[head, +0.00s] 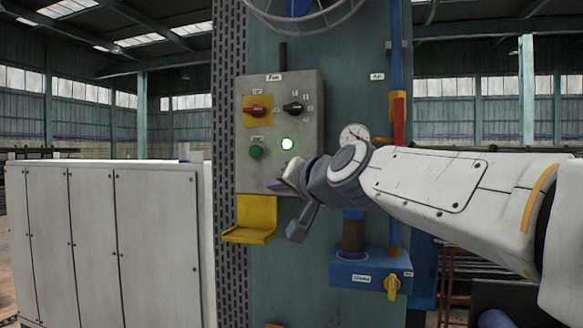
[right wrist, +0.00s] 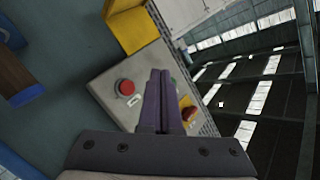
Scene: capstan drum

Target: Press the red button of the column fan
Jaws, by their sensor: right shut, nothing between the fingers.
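The grey fan control box (head: 270,92) is on the teal column, labelled "Fan". It carries a red handle on a yellow plate (head: 257,110), a black knob (head: 293,108), a green button (head: 256,152) and a lit white-green lamp (head: 287,143). My right gripper (head: 285,182) is at the box's lower right. In the right wrist view its fingers (right wrist: 161,73) are shut and empty, beside the red button. My left gripper is out of view.
A yellow bracket (head: 250,218) juts out below the box. A gauge (head: 353,134), a blue pipe (head: 394,50) and a blue box (head: 352,265) with a yellow valve are to the right. The fan cage (head: 305,25) is above. White cabinets (head: 110,235) stand at left.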

